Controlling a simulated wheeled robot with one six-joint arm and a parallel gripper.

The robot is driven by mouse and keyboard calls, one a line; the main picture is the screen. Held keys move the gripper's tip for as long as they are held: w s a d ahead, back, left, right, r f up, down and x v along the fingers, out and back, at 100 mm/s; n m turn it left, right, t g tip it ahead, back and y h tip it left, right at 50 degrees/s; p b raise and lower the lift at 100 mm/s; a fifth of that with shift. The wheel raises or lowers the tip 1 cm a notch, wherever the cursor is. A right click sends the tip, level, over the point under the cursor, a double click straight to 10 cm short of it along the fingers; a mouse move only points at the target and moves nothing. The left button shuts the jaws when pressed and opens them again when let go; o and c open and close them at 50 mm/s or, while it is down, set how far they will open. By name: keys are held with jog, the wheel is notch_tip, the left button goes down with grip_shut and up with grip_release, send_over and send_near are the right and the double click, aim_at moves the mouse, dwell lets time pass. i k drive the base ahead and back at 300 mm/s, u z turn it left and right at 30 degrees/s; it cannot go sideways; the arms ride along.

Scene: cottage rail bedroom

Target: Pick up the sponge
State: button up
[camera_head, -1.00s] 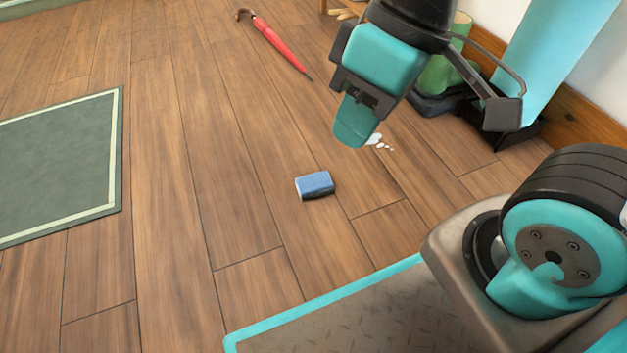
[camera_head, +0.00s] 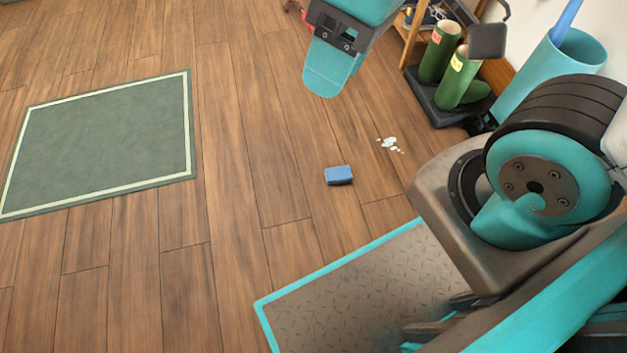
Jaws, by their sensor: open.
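The blue sponge (camera_head: 339,176) lies flat on the wooden floor, right of the picture's middle line. It has a darker blue front side and nothing covers it. My gripper (camera_head: 328,80) hangs in the upper middle of the view, with teal fingers pointing down. It is open and empty, apart from the sponge, and shows above it in the picture. Its exact height over the floor is hard to tell.
Green boots (camera_head: 458,78) stand on a dark tray at the upper right, beside a teal bin (camera_head: 545,75). A green rug (camera_head: 105,140) lies at left.

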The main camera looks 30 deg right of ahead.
aim_at(338, 175)
jog(key=u, duration=2.55)
jog(key=i, duration=0.65)
jog(key=z, duration=3)
